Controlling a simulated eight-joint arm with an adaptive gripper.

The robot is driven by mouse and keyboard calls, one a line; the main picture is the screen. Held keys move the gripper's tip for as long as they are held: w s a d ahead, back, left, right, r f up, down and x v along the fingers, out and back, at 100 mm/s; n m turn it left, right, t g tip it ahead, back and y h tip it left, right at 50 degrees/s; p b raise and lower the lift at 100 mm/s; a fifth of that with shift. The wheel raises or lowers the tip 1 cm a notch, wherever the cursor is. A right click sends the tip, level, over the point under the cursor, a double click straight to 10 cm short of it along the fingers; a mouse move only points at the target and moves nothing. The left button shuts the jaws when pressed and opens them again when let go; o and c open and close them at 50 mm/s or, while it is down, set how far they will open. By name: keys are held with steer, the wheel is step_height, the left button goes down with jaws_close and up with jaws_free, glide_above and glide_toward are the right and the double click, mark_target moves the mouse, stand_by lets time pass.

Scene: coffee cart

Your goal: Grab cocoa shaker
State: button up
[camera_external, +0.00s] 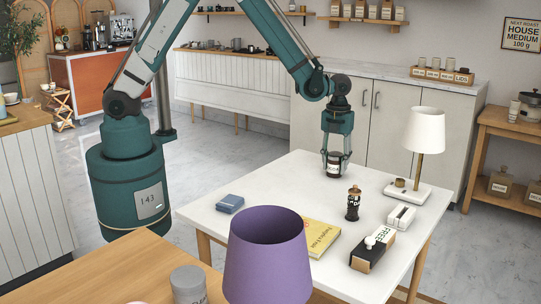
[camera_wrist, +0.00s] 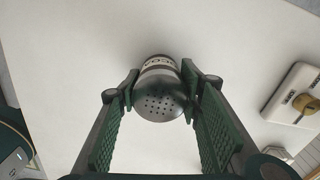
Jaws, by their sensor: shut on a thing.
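The cocoa shaker (camera_wrist: 158,95) has a dark metal dome lid with holes and a pale label band with partly readable dark letters. In the external view the shaker (camera_external: 334,168) stands upright near the far edge of the white table. My gripper (camera_external: 335,160) points down over it from above. In the wrist view the green padded fingers of my gripper (camera_wrist: 160,92) are on both sides of the shaker and shut on it. I cannot tell whether its base touches the table.
A white lamp (camera_external: 422,150) stands to the right of the shaker. A dark bottle (camera_external: 353,204), a white box (camera_external: 401,216), a black-and-white box (camera_external: 372,249), a yellow book (camera_external: 318,237) and a blue box (camera_external: 230,204) are on the table (camera_external: 285,190). A purple lampshade-like object (camera_external: 268,262) is in front.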

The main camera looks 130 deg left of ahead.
steer(key=shift+r, duration=0.1)
steer(key=shift+r+p, duration=0.95)
steer(key=shift+r, duration=4)
